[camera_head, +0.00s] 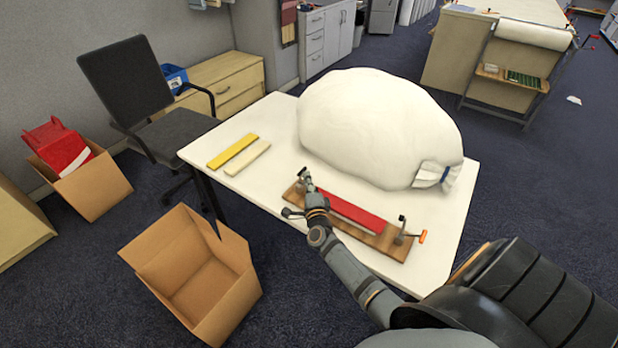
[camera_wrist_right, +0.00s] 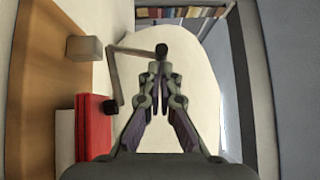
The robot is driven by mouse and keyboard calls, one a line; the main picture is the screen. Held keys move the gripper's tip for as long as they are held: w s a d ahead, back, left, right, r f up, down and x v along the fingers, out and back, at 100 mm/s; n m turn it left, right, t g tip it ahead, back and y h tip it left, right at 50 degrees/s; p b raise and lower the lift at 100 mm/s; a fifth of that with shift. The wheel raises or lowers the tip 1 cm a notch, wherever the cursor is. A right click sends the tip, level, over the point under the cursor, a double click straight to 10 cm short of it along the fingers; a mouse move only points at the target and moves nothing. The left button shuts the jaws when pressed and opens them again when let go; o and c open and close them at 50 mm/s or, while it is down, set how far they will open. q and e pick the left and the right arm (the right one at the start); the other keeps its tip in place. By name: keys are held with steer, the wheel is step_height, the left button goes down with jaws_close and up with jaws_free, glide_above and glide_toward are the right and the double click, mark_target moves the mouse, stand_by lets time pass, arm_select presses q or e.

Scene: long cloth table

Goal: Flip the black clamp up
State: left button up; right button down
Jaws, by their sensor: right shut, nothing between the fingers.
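A clamp with a black-tipped handle (camera_head: 291,213) sits at the left end of a wooden board (camera_head: 392,245) on the white table. Its bent metal lever shows in the right wrist view, with a black knob (camera_wrist_right: 162,50) just beyond my fingertips and another black tip (camera_wrist_right: 109,102) beside the red bar. My right gripper (camera_head: 306,178) is at this end of the board, beside the clamp. In the wrist view the right gripper (camera_wrist_right: 160,76) is shut and empty; I cannot tell whether it touches the knob. My arm partly hides the clamp. My left gripper is not in view.
A red bar (camera_head: 358,214) lies along the board. A second clamp with an orange handle (camera_head: 422,237) is at the right end. A large white sack (camera_head: 375,125) fills the table behind. Yellow and cream strips (camera_head: 233,151) lie left. An open cardboard box (camera_head: 195,280) stands on the floor.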

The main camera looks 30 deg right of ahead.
mark_target(299, 173)
steer(key=w+r+n+g+p, duration=0.1)
steer(key=p, duration=0.5)
steer(key=w+a+r+n+g+y+p, duration=0.1)
steer(key=w+n+g+p, duration=0.1)
steer(key=p, duration=0.4)
steer(key=shift+a+r, duration=0.1)
steer(key=shift+r, duration=0.15)
steer(key=shift+w+a+f+p, duration=0.1)
steer(key=shift+w+f+p, duration=0.1)
steer(key=shift+p, duration=0.3)
steer(key=shift+w+a+f+b, duration=0.25)
steer(key=shift+w+b, duration=0.2)
steer(key=shift+w, duration=0.35)
steer(key=shift+w+a+f+b, duration=0.2)
steer(key=shift+w+a+b, duration=0.2)
steer(key=shift+w, duration=0.35)
steer(key=shift+w+a+f+b, duration=0.25)
steer(key=shift+w+b, duration=0.2)
steer(key=shift+w, duration=0.35)
steer(key=s+a+r+p, duration=0.4)
steer(key=s+r+p, duration=0.3)
steer(key=r+p, duration=0.3)
steer(key=shift+s+a, duration=0.15)
steer(key=shift+a, duration=0.25)
